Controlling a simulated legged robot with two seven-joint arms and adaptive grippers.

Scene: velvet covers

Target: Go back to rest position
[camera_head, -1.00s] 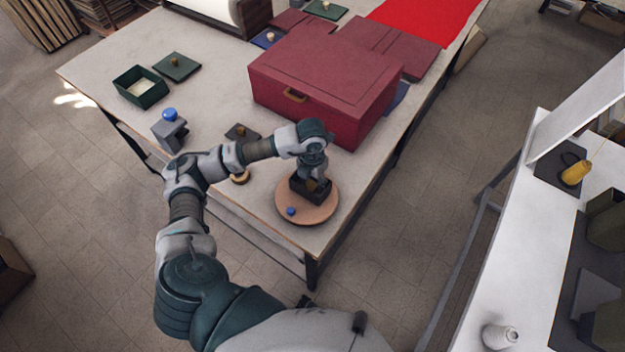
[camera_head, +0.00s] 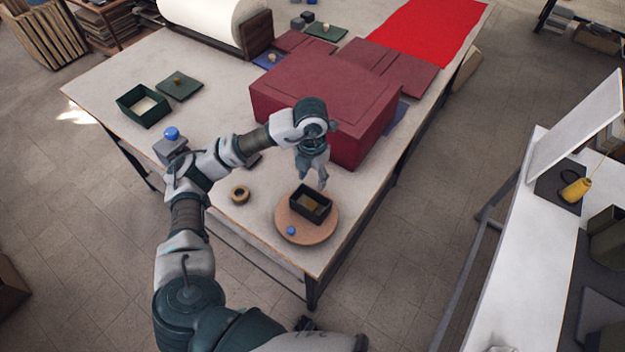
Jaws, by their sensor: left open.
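My left arm reaches in from the lower left over the table. My left gripper (camera_head: 313,179) points down with its fingers apart. It is empty and shows just above the far side of a small black open box (camera_head: 311,204). The box stands upright on a round wooden disc (camera_head: 298,232) near the table's front corner. A small blue knob (camera_head: 291,231) is on the disc in front of the box. My right gripper is not in view.
A large dark red box (camera_head: 325,95) stands behind my left gripper. A green open box (camera_head: 143,106), a grey block with a blue ball (camera_head: 171,148) and a tape roll (camera_head: 240,194) are on the table. A white bench (camera_head: 505,250) stands at right, across clear floor.

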